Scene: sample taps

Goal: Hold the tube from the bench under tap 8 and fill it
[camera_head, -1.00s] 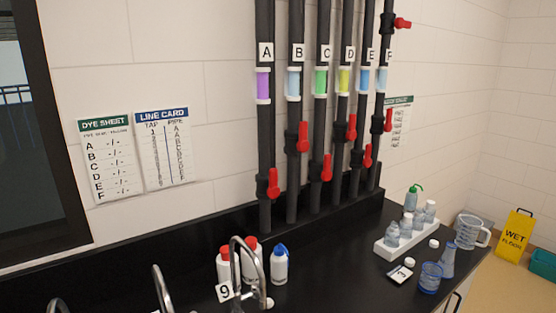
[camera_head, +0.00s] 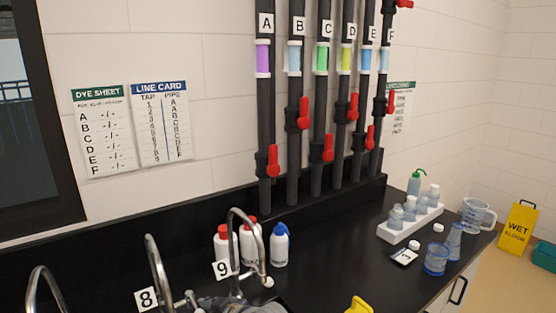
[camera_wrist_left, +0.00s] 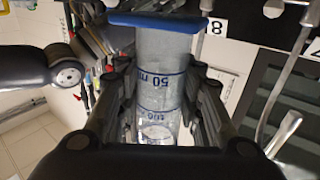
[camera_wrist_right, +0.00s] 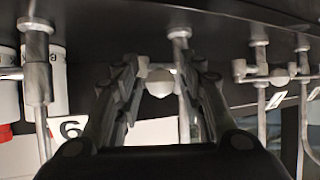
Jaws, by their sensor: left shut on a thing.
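My left gripper (camera_wrist_left: 162,78) is shut on a clear graduated tube (camera_wrist_left: 165,60) with blue marks and a blue rim, seen upside down in the left wrist view. I see no coloured liquid in it. The tag 8 (camera_wrist_left: 217,26) shows beside its rim, with a curved metal spout (camera_wrist_left: 285,80) to the right. In the head view tap 8 (camera_head: 155,262) is a curved metal spout at the lower left, with its tag 8 (camera_head: 147,299). My right gripper (camera_wrist_right: 162,85) is open and empty, with a white round knob (camera_wrist_right: 160,84) showing between its fingers. Neither gripper is clear in the head view.
Tap 9 (camera_head: 236,245) stands right of tap 8, with white bottles (camera_head: 280,247) behind. Pipes A to F with red valves (camera_head: 273,160) rise at the back. A white rack (camera_head: 408,226) with bottles and a jug (camera_head: 474,214) stand right. A yellow object (camera_head: 359,306) shows at the bottom edge.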

